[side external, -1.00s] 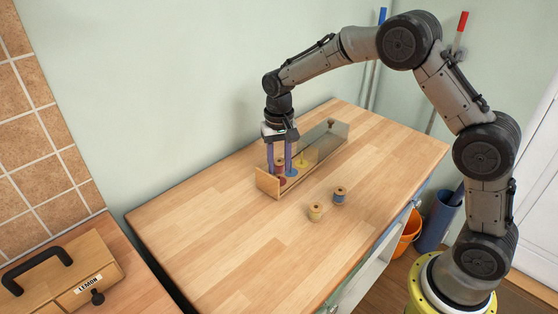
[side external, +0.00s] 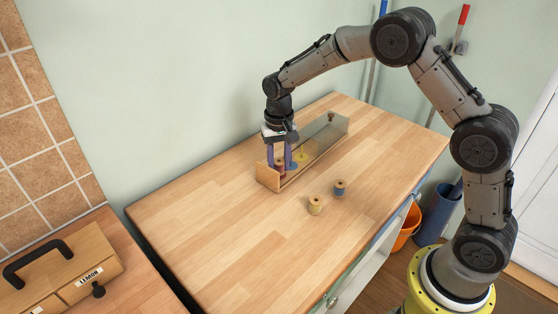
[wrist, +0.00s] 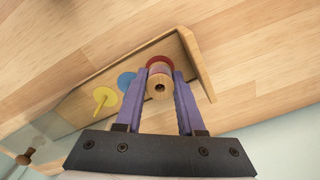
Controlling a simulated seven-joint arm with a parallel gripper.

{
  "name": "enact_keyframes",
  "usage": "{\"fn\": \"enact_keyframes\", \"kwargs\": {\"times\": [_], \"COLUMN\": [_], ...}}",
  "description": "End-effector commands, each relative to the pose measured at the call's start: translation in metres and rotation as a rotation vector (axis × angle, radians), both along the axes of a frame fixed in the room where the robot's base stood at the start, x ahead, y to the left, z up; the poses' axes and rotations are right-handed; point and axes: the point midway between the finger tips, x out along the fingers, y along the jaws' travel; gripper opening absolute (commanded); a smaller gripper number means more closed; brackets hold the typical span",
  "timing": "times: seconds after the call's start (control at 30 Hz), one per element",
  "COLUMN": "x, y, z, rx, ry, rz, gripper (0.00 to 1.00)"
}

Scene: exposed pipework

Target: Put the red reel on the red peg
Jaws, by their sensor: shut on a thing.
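My gripper (side external: 280,166) points straight down over the near end of a wooden rack (side external: 267,179). Its purple fingers are shut on the red reel (wrist: 159,84), which has wooden ends; it also shows in the side view (side external: 280,165). In the wrist view, the red disc (wrist: 160,61) at the foot of the red peg shows partly behind the reel. The reel hides the peg, so I cannot tell whether the peg is inside its hole. Beside it are the blue disc (wrist: 126,80) and the yellow disc with its peg (wrist: 104,97).
A yellow reel (side external: 315,205) and a blue reel (side external: 340,188) stand on the table in front of the rack. A clear panel (side external: 325,140) covers the rack's far part, with a dark knob at its end. The table's left is clear.

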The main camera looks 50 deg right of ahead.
Motion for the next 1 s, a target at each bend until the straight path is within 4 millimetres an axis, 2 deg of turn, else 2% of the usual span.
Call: {"fn": "enact_keyframes", "kwargs": {"times": [0.37,0.4,0.57,0.6,0.87,1.0], "x": [0.000,0.000,0.000,0.000,0.000,0.001], "y": [0.000,0.000,0.000,0.000,0.000,0.000], "z": [-0.009,-0.009,-0.008,-0.008,-0.006,0.007], "rx": [0.000,0.000,0.000,0.000,-0.001,0.000], "ry": [0.000,0.000,0.000,0.000,-0.001,-0.004], "rz": [0.000,0.000,0.000,0.000,0.000,0.000], "gripper": [0.00,0.41,0.70,0.73,0.73,0.73]}}
